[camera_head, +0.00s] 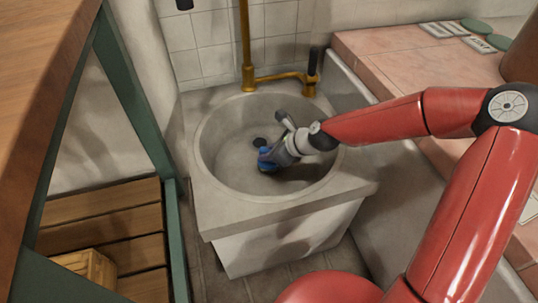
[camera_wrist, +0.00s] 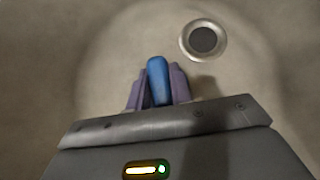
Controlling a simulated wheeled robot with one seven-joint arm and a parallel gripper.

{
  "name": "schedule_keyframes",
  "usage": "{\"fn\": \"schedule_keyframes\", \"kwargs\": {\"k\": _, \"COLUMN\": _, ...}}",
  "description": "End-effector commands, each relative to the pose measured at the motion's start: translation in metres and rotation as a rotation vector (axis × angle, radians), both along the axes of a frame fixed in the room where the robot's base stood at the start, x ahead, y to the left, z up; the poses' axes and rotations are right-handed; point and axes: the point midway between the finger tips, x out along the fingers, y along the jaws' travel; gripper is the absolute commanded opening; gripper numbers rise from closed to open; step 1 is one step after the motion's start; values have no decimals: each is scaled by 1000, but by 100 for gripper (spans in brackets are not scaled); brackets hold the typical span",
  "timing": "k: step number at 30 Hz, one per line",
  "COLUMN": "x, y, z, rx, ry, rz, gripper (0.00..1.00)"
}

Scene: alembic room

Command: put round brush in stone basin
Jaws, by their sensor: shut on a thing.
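The stone basin (camera_head: 220,150) is a round bowl set in a square stone block. My gripper (camera_head: 268,160) reaches down inside the basin's rim from the right. It is shut on a blue thing, which I take to be the round brush (camera_head: 265,166). In the wrist view the blue rounded handle of the brush (camera_wrist: 158,80) sits between the two purple-grey fingers of my gripper (camera_wrist: 158,90). The drain (camera_wrist: 203,40) shows just beyond it on the basin floor. The brush's other end is hidden by my gripper. I cannot tell whether the brush touches the basin floor.
A brass tap (camera_head: 248,75) stands behind the basin, with a side pipe and a dark-handled valve. A green-framed wooden shelf (camera_head: 110,235) is at left. A pink tiled counter (camera_head: 390,60) with round green things lies at right.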

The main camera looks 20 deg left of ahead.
Motion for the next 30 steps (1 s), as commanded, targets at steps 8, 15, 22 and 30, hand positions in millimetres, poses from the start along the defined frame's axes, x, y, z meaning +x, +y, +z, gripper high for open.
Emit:
{"fn": "schedule_keyframes", "kwargs": {"k": 8, "x": 0, "y": 0, "z": -5, "rx": 0, "ry": -1, "rz": 0, "gripper": 0}}
{"fn": "schedule_keyframes", "kwargs": {"k": 15, "x": 0, "y": 0, "z": -8, "rx": 0, "ry": -1, "rz": 0, "gripper": 37}}
{"fn": "schedule_keyframes", "kwargs": {"k": 22, "x": 0, "y": 0, "z": -7, "rx": 0, "ry": -1, "rz": 0, "gripper": 43}}
{"fn": "schedule_keyframes", "kwargs": {"k": 30, "x": -1, "y": -11, "z": 7, "rx": 0, "ry": -2, "rz": -5, "gripper": 43}}
